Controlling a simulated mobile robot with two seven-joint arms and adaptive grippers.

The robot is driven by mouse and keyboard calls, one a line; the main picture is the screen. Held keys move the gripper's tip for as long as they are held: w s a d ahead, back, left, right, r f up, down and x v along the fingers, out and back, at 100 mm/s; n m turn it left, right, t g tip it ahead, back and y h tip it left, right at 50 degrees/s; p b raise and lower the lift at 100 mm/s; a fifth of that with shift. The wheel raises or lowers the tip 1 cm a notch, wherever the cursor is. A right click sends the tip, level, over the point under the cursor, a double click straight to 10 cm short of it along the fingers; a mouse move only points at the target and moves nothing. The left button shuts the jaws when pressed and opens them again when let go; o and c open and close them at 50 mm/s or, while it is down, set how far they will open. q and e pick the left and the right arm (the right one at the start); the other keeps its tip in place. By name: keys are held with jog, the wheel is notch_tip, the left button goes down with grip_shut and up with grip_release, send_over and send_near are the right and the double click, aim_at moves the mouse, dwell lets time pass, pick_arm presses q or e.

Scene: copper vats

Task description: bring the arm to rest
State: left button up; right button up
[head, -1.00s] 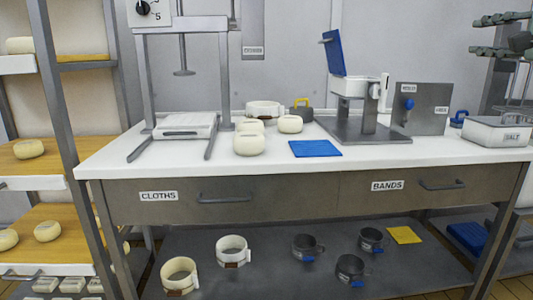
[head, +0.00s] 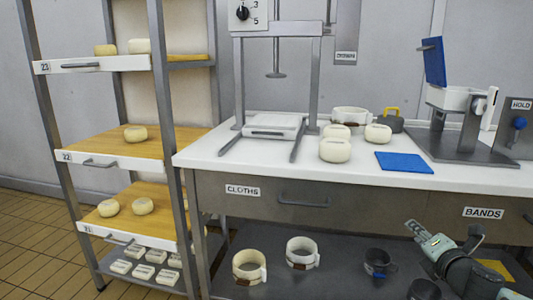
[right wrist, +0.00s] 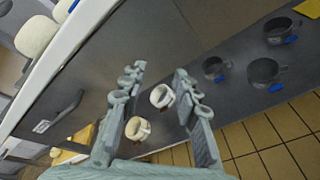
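My right gripper (head: 452,238) shows at the lower right of the head view, in front of the BANDS drawer and the lower shelf. In the right wrist view its two fingers (right wrist: 159,82) stand apart with nothing held between them. Behind them show the drawer front and the lower shelf with white hoops (right wrist: 162,96) and dark cups (right wrist: 266,72), apart from the fingers. My left gripper is in neither view.
The white worktop (head: 230,160) carries cheeses (head: 335,150), a blue cloth (head: 404,162) and a press (head: 275,75). A rack with cheeses on boards (head: 110,148) stands at the left. Tiled floor (head: 30,235) is clear at the lower left.

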jog(key=s+a+f+m+g, duration=0.3)
jog(key=s+f+m, duration=0.25)
jog(key=f, duration=0.35)
jog(key=s+a+f+m+g, duration=0.25)
jog(key=s+f+m, duration=0.3)
jog(key=f, duration=0.35)
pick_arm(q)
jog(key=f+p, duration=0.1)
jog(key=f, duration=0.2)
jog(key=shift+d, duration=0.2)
pick_arm(e)
jog(key=s+a+f+m+g, duration=0.2)
jog(key=s+a+f+m, duration=0.1)
jog(key=s, duration=0.3)
jog(key=s+a+f+m+g+y, duration=0.1)
jog(key=s+a+f+m+g, duration=0.1)
jog(key=s+a+f+m, duration=0.1)
jog(key=s+a+f+m+g, duration=0.2)
jog(key=s+a+f+m, duration=0.1)
jog(key=s+f, duration=0.4)
jog(key=shift+s+a+m+y, duration=0.2)
jog(key=shift+s+m+y, duration=0.1)
jog(key=shift+s+m, duration=0.7)
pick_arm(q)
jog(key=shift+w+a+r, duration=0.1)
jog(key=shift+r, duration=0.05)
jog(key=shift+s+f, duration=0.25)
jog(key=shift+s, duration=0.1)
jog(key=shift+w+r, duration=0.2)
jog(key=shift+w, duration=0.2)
